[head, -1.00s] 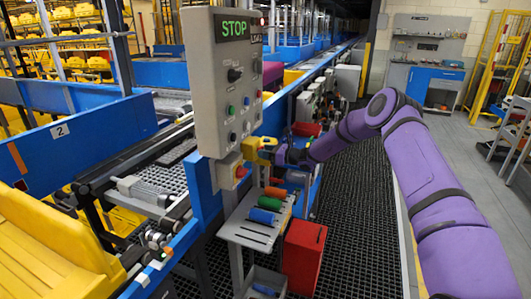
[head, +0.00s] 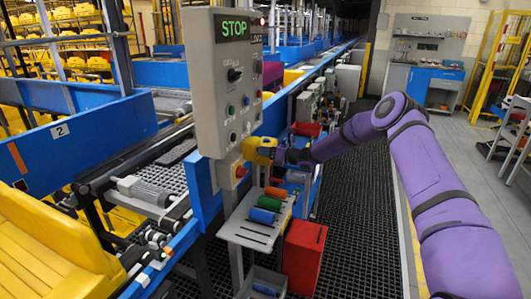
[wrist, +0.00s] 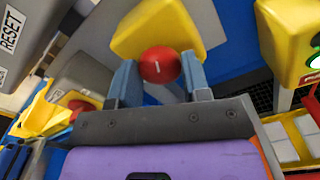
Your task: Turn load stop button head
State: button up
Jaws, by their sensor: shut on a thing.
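The load stop button head (wrist: 160,65) is a round red knob with a short white line on its face. It sits on a yellow housing (wrist: 155,25), in the upper middle of the wrist view. My gripper (wrist: 160,80) is shut on it, with one blue finger on each side. The white line stands nearly upright, slightly tilted. In the head view the yellow housing (head: 259,149) shows below the control panel, with my wrist against its right side. The red head and my fingertips cannot be made out there.
The grey control panel (head: 222,85) with a green STOP display stands just above. Another red button (head: 241,171) is close below left. A shelf with coloured rollers (head: 252,235) and a red bin (head: 303,255) are below. Another yellow box (wrist: 290,35) is close on the right.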

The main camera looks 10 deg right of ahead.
jog(key=shift+m, duration=1)
jog(key=o, duration=0.9)
jog(key=shift+d, duration=0.1)
jog(key=v, duration=1)
jog(key=shift+s+d, duration=0.2)
jog(key=shift+s, duration=0.05)
